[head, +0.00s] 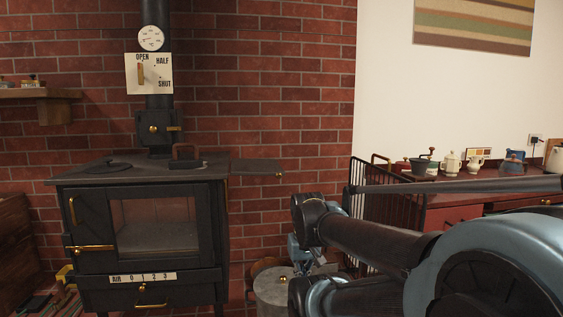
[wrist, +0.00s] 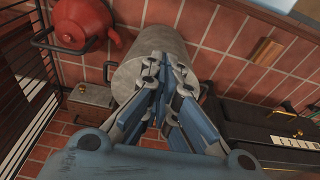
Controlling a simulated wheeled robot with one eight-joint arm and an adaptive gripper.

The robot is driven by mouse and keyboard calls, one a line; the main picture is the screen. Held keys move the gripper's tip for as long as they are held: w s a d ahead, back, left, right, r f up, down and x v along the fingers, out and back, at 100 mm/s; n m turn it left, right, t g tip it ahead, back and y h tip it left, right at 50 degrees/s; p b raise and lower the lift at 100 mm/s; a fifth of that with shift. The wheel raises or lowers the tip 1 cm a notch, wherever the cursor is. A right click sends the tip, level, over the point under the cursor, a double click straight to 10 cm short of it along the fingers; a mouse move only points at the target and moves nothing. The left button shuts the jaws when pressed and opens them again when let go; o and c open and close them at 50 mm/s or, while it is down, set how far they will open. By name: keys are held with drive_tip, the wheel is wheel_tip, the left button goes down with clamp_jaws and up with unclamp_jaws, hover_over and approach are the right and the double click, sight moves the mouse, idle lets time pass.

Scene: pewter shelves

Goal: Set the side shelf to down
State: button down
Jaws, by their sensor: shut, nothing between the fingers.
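The side shelf (head: 257,166) is a flat dark plate on the right side of the black stove (head: 140,235). It stands out level with the stove top, and a small brass knob shows at its front right corner. My gripper (head: 312,268) is low and to the right of the stove, below the shelf and apart from it. In the wrist view my gripper (wrist: 163,72) has its blue and grey fingers together and empty, in front of a grey metal bin. I cannot make out the side shelf for certain in the wrist view.
The grey bin (head: 272,290) stands on the floor right of the stove; a red kettle (wrist: 85,20) is beside it. A black wire rack (head: 372,200) and a red cabinet (head: 455,205) stand to the right. The wall under the shelf is bare brick.

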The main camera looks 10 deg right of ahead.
wheel_tip(320, 180, up, 42)
drive_tip(key=f+g, duration=0.1)
drive_tip(key=g, duration=0.1)
hover_over(280, 167)
drive_tip(key=f, duration=0.8)
drive_tip(key=s+f, duration=0.1)
drive_tip(key=f, duration=0.3)
drive_tip(key=shift+d+f, duration=0.2)
drive_tip(key=shift+f, duration=0.1)
drive_tip(key=shift+w+a+f, duration=0.1)
drive_tip(key=shift+a, duration=0.05)
